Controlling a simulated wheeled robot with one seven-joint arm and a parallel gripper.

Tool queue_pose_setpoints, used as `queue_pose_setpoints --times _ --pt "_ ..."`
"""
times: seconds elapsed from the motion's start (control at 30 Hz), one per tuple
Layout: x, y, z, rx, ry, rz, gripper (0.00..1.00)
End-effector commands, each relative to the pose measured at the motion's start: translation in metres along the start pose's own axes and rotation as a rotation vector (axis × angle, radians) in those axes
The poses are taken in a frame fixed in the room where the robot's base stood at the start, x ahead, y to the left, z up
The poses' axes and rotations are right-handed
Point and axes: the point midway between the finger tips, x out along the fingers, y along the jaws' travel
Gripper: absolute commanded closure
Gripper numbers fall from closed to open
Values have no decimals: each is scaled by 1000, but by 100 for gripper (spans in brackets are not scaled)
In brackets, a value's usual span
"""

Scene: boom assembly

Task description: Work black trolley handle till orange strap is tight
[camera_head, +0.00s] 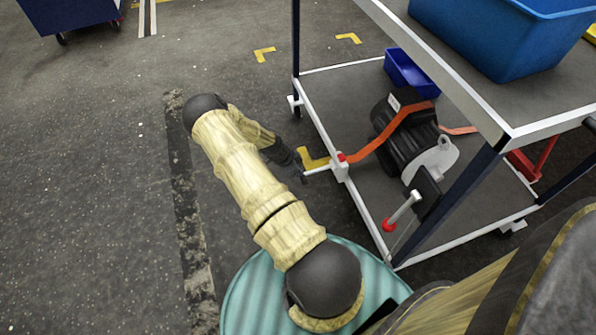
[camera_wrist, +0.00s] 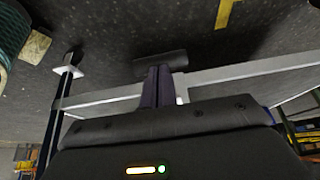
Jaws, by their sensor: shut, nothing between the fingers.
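The orange strap (camera_head: 372,148) runs over a black motor-like load (camera_head: 408,138) on the trolley's lower shelf. Between the load and a white bracket (camera_head: 341,170) with a red top, it hangs in a curve. A white crank arm sticks out left from the bracket. The black handle (camera_wrist: 143,66) lies crosswise at the fingertips in the wrist view. My gripper (camera_head: 299,168) is shut beside the crank's outer end. In the wrist view my fingers (camera_wrist: 158,78) overlap the handle, with nothing between them; I cannot tell whether they touch it.
A white rod with a red knob (camera_head: 389,224) juts from the trolley's near side. The upper shelf edge (camera_head: 470,105) and dark posts stand close by. Blue bins (camera_head: 410,72) sit on the trolley. The floor (camera_head: 90,170) to the left is clear.

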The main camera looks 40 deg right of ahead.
Motion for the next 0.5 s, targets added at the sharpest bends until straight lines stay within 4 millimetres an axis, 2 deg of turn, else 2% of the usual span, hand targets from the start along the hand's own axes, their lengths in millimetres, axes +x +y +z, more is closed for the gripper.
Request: queue_pose_setpoints --times 0.03,0.13,0.5 --pt "-12 0 -9 3 3 -1 100" --pt "-26 0 -19 4 5 -2 100" --pt "-96 -1 1 1 5 -4 100"
